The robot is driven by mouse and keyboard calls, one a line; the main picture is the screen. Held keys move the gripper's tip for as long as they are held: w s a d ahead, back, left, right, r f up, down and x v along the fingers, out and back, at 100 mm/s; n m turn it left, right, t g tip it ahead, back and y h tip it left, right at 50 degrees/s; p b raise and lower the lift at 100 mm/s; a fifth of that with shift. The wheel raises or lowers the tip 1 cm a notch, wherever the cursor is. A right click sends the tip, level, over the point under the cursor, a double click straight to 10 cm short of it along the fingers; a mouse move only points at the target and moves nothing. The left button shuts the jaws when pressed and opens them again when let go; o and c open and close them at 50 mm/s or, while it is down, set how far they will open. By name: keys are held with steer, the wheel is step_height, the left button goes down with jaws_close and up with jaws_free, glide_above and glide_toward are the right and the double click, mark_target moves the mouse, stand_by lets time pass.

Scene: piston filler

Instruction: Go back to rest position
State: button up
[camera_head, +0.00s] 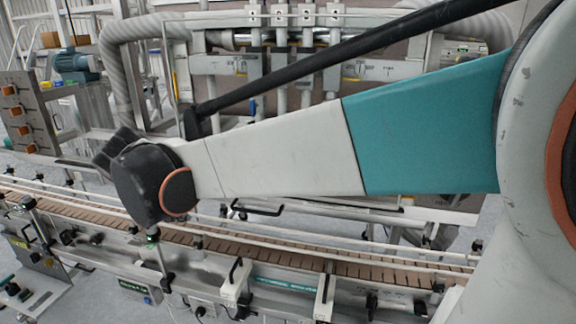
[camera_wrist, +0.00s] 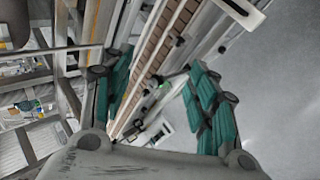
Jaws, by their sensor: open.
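My gripper (camera_wrist: 160,105) shows in the wrist view with its teal-padded fingers spread wide apart. It is open, and nothing is between the fingers. In the head view my white and teal arm reaches from the right edge across to the left, and its dark wrist end is above the conveyor (camera_head: 290,262). The fingers are mostly hidden behind the wrist there. The conveyor belt also runs between the fingers in the wrist view (camera_wrist: 157,52), some way beyond them.
The piston filler frame (camera_head: 390,68) with pipes and a grey hose (camera_head: 120,70) stands behind my arm. A panel with orange buttons (camera_head: 20,115) is at the left. Guide rails and clamps line the conveyor. Bare floor (camera_wrist: 265,90) shows right of the fingers in the wrist view.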

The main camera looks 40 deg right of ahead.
steer(key=shift+s, duration=0.15)
steer(key=s+a+f+m+y, duration=0.1)
steer(key=s+f+m, duration=0.1)
steer(key=s, duration=0.5)
steer(key=s+a+f+m+y, duration=0.1)
steer(key=s+f+m+y, duration=0.1)
steer(key=s, duration=0.5)
steer(key=s+a+f+m+y, duration=0.1)
steer(key=s+f+m+y, duration=0.1)
steer(key=s+f+m, duration=0.2)
steer(key=s+m, duration=0.2)
steer(key=s, duration=0.1)
steer(key=shift+s+a+t, duration=0.3)
steer(key=shift+s+a, duration=0.05)
